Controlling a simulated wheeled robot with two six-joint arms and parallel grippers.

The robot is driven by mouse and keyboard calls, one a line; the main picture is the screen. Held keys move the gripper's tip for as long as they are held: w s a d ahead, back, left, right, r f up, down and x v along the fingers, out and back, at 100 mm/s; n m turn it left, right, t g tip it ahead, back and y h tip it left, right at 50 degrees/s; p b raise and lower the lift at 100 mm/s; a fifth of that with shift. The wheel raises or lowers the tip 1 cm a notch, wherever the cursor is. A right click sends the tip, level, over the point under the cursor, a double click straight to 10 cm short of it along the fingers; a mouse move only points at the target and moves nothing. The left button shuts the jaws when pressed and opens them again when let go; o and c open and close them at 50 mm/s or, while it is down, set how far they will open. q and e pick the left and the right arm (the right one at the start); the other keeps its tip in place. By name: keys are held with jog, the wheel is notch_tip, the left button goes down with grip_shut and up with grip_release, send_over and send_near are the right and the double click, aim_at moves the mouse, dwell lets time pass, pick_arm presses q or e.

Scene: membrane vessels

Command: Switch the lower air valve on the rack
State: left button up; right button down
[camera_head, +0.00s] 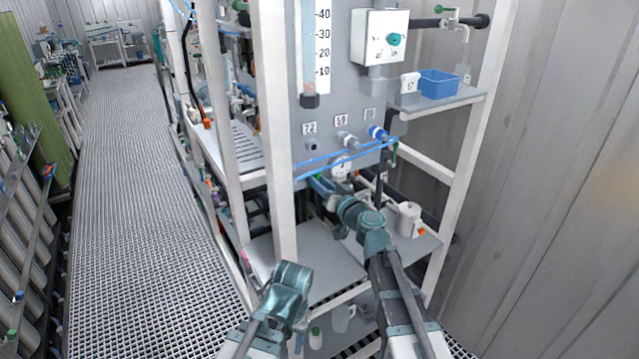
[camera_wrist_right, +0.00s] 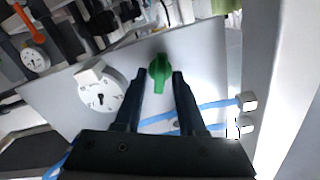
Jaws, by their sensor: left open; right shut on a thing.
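The air valve's green handle (camera_wrist_right: 160,68) stands out from a grey panel in the right wrist view. My right gripper (camera_wrist_right: 159,80) has a dark finger on each side of it and is shut on it. In the head view, my right gripper (camera_head: 322,187) reaches in at the lower edge of the rack's grey panel (camera_head: 330,110), below the blue tubes, and largely hides the handle there. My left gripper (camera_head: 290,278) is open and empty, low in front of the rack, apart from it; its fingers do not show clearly.
Blue tubes (camera_head: 345,158) cross just above my right gripper. A white round dial (camera_wrist_right: 102,92) sits beside the handle. White rack posts (camera_head: 277,130) stand near both arms. A white jug (camera_head: 408,218) stands on the lower shelf. The grated walkway (camera_head: 140,200) at left is clear.

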jog(key=m, duration=1.3)
jog(key=shift+d+f, duration=0.1)
jog(key=shift+f, duration=0.05)
jog(key=shift+m, duration=0.3)
jog(key=c, duration=0.9)
grip_release()
jog(key=shift+o, duration=0.2)
